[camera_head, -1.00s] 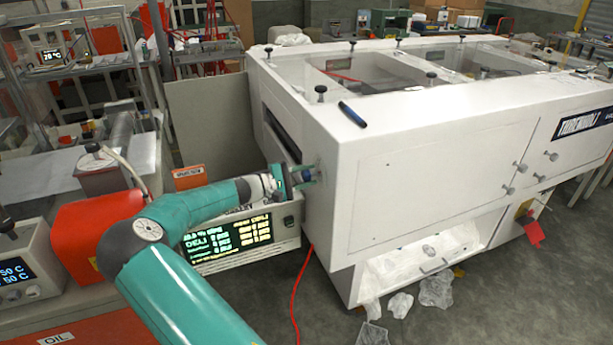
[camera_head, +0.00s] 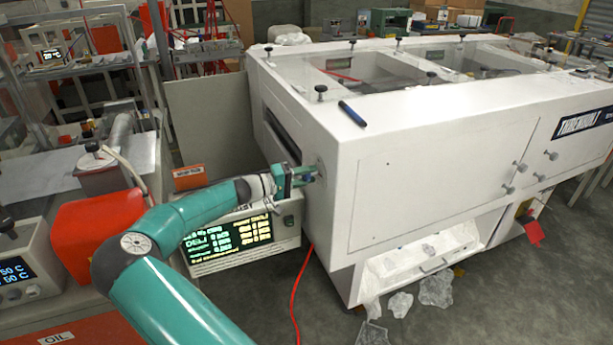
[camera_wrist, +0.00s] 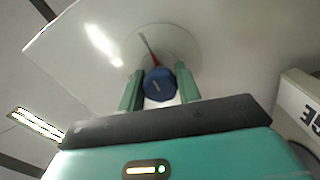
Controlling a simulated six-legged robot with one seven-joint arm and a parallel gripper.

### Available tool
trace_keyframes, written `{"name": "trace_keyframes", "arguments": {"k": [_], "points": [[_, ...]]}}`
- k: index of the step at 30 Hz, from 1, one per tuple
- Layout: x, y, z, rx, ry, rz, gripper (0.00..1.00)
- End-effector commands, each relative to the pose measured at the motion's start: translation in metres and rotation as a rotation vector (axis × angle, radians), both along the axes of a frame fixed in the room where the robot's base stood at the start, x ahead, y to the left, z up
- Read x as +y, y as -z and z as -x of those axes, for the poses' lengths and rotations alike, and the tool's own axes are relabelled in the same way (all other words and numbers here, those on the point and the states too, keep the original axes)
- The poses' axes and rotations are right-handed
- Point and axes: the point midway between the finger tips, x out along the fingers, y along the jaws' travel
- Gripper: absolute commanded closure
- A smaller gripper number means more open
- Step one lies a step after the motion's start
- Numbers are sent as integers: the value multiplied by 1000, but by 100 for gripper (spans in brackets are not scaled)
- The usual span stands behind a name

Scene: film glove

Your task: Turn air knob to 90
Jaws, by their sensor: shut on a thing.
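The air knob (camera_wrist: 160,86) is a round blue knob in the wrist view, on a pale round dial plate (camera_wrist: 181,45) with a red pointer mark above it. My gripper (camera_wrist: 160,88) has its two green fingers on either side of the knob, shut on it. In the head view my gripper (camera_head: 312,174) reaches the left end wall of the white machine (camera_head: 400,190), where the knob is mostly hidden by the fingers. The dial's numbers cannot be read.
A display unit (camera_head: 240,236) with green readouts stands below my wrist. A red cable (camera_head: 297,295) runs down to the floor beside the machine. A dark pen (camera_head: 352,113) lies on the machine's top. A grey panel (camera_head: 207,120) stands behind my arm.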

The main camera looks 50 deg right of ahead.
Motion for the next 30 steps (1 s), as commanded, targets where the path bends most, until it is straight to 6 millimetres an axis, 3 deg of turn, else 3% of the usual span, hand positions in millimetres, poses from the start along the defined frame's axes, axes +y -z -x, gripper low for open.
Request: {"name": "trace_keyframes", "arguments": {"k": [14, 15, 18, 30], "points": [[2, 1, -3, -15, -5, 6, 89], [2, 1, -3, -14, -5, 6, 60], [1, 1, -2, -13, -4, 7, 45], [8, 0, -6, -13, -4, 7, 45]]}}
